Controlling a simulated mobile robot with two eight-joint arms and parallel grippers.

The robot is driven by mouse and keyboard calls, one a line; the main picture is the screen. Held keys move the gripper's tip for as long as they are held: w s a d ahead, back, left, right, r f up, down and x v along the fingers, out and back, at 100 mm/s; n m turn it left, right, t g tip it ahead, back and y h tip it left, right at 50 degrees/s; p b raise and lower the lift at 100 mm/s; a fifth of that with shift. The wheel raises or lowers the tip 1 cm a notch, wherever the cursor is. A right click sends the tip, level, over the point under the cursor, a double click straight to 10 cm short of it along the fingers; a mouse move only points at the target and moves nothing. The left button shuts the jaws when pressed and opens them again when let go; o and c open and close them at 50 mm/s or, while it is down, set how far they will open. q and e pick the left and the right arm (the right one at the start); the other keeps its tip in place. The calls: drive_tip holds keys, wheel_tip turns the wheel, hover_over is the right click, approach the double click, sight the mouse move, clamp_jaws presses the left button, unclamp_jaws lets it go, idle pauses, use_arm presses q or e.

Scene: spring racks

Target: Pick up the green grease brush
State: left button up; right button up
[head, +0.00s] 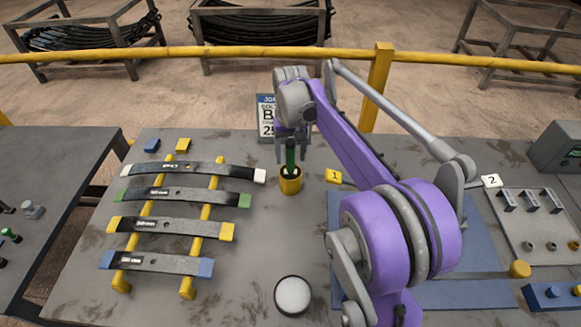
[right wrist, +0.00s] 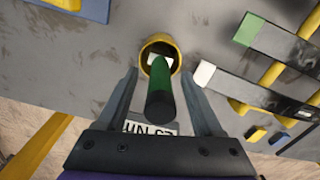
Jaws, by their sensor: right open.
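The green grease brush (head: 291,155) stands upright in a yellow cup (head: 290,183) near the back middle of the table. In the right wrist view the brush's green handle (right wrist: 161,92) points up toward the camera, with the yellow cup (right wrist: 160,48) around its lower end. My right gripper (head: 292,140) is above the cup. Its two fingers are apart, one on each side of the handle, as the right wrist view (right wrist: 163,85) shows. Gaps show between the handle and both fingers. My left gripper is in neither view.
Several leaf springs with coloured ends lie across a yellow rack (head: 205,240) left of the cup. A sign (head: 266,115) stands behind the cup. A white round disc (head: 293,295) is at the front. A tray with fittings (head: 540,230) lies at right. A yellow rail (head: 220,52) runs behind.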

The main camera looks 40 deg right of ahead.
clamp_jaws()
drive_tip(key=shift+r, duration=0.15)
